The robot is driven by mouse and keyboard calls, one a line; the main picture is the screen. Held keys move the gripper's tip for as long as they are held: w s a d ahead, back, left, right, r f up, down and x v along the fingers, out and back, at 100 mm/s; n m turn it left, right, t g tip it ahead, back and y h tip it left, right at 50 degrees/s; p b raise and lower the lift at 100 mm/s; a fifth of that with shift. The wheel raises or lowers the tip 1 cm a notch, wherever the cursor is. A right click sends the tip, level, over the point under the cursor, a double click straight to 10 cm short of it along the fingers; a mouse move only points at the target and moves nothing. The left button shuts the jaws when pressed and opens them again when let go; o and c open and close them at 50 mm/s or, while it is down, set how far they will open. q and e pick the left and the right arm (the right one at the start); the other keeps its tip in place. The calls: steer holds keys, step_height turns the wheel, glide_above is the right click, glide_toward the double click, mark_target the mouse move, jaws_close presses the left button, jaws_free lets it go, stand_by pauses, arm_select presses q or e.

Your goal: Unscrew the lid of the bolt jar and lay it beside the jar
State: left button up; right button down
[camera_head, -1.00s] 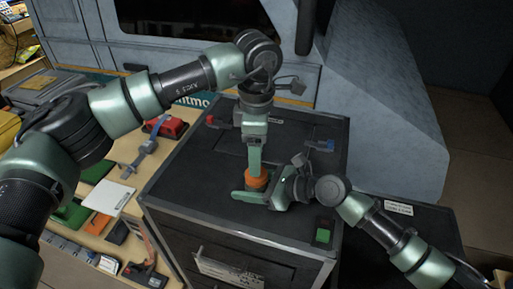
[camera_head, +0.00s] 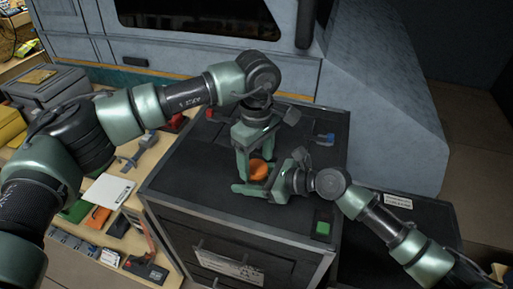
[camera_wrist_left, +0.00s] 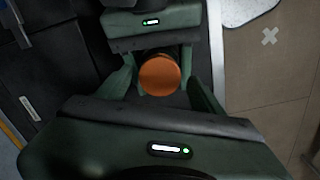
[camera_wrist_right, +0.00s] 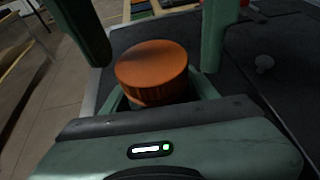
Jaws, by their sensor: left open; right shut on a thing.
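The bolt jar's orange lid (camera_head: 259,168) shows on top of the black cabinet, between my two grippers. My left gripper (camera_head: 256,168) comes down from above, open, with a finger on either side of the lid. In the left wrist view the round lid (camera_wrist_left: 160,75) lies between the spread fingers, with gaps on both sides. My right gripper (camera_head: 254,190) comes in low from the right, shut on the jar below the lid. In the right wrist view the lid (camera_wrist_right: 152,70) sits above the right fingers, with the left fingers on both sides. The jar's body is mostly hidden.
The black cabinet top (camera_head: 185,185) is clear at the left and front. A green-topped block (camera_head: 323,229) stands near its front right corner. A blue-and-grey item (camera_head: 325,138) lies at the back right and a red one (camera_head: 211,114) at the back left.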

arm_select(q)
steer(key=shift+f, duration=0.45)
jaws_close()
steer(key=n, duration=0.5)
steer(key=shift+n, duration=0.4)
steer(key=n, duration=0.7)
